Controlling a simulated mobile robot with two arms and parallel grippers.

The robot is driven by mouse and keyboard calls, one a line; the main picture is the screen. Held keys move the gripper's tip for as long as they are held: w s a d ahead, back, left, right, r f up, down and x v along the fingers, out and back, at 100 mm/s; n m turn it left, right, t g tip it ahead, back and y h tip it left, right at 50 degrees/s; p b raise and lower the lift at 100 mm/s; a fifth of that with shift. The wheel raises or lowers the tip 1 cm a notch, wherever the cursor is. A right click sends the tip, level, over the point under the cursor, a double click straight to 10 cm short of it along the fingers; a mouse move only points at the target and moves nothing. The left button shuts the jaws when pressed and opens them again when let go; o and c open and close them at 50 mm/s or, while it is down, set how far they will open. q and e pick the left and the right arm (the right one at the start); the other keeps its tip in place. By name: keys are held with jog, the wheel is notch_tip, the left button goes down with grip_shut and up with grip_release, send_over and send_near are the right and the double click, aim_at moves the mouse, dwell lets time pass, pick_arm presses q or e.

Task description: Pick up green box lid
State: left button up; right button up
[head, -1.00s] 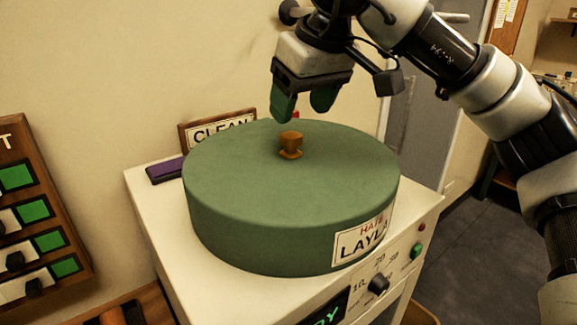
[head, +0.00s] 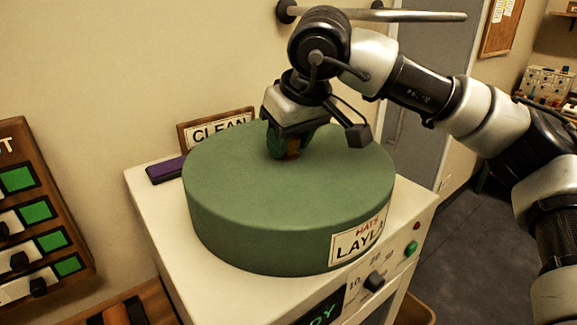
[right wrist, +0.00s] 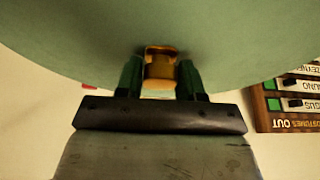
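The round green box (head: 280,225) has a green lid (head: 235,165) with a small orange-brown knob (right wrist: 161,68) at the middle of its top. The box stands on a white machine, and a label (head: 358,237) reading HATS LAYLA is on its side. My right gripper (head: 288,150) is over the lid, pointing down. In the right wrist view, its two dark green fingers stand on either side of the knob and appear to touch it. The gripper partly hides the knob in the head view. The lid rests on the box. My left gripper is not in view.
A CLEAN sign (head: 215,132) and a purple block (head: 166,169) are behind the box on the left. A board with green-marked switches (head: 35,225) hangs at the left. The machine's front has a black dial (head: 374,281). A metal rail (head: 420,16) is on the wall above.

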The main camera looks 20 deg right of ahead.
grip_shut()
jog(key=shift+r, duration=0.1)
